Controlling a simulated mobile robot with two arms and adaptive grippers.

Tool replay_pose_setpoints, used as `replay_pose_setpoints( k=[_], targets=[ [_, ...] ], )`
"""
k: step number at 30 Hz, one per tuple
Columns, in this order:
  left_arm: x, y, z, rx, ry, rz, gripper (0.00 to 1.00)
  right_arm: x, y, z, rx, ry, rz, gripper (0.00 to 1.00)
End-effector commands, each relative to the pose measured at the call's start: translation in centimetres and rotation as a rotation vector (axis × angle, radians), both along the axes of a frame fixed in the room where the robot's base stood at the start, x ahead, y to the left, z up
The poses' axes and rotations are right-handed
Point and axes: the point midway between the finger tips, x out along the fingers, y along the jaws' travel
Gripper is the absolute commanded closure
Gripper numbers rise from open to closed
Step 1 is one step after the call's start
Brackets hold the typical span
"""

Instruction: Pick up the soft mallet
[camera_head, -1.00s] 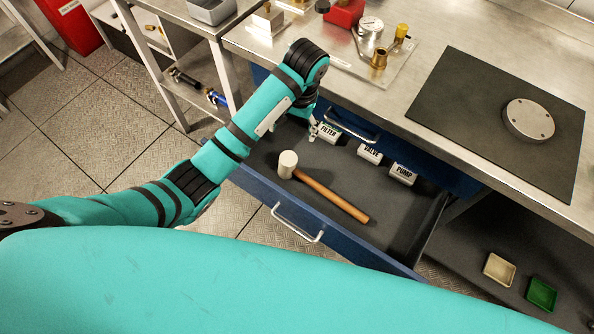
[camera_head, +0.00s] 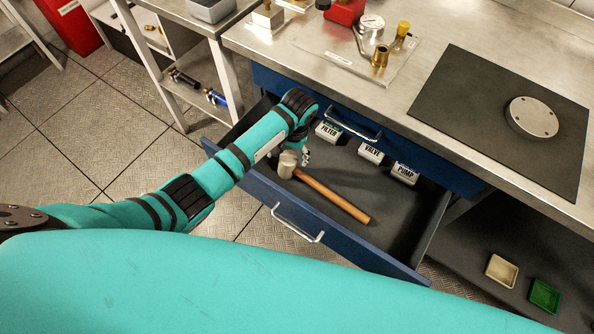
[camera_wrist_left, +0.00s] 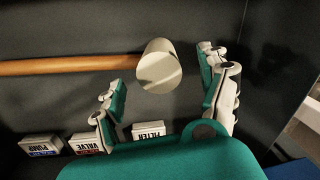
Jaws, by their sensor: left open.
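The soft mallet has a cream cylindrical head (camera_head: 287,164) and a wooden handle (camera_head: 335,196). It lies in the open blue drawer (camera_head: 235,183), head to the left in the head view. My left gripper (camera_head: 305,158) is open just beside the mallet head, low over the drawer. In the left wrist view the mallet head (camera_wrist_left: 158,66) shows ahead of and between the spread fingers (camera_wrist_left: 165,88), and the handle (camera_wrist_left: 70,65) runs to the left. The fingers are not closed on it. My right gripper is not in view.
Boxes labelled FILTER (camera_head: 328,132), VALVE (camera_head: 371,153) and PUMP (camera_head: 404,173) stand along the drawer's back side. The steel worktop (camera_head: 400,100) overhangs behind the drawer. The drawer's right part is clear. A beige tray (camera_head: 501,271) and a green tray (camera_head: 544,295) lie at lower right.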

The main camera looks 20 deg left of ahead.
Motion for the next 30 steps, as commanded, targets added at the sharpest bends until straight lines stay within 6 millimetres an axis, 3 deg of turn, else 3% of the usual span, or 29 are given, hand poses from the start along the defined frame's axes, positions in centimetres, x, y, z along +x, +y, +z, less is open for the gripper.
replay_pose_setpoints(
  k=[6, 14, 30],
  targets=[
    [-0.3, 0.3, -2.9, 0.002, 0.002, 0.001, 0.23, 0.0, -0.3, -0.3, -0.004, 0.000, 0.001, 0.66],
    [-0.3, 0.3, -3.2, 0.000, -0.001, 0.001, 0.23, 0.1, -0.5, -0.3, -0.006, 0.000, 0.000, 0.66],
    [-0.3, 0.3, -3.2, 0.000, -0.001, 0.001, 0.91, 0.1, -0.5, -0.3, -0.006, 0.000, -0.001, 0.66]
  ],
)
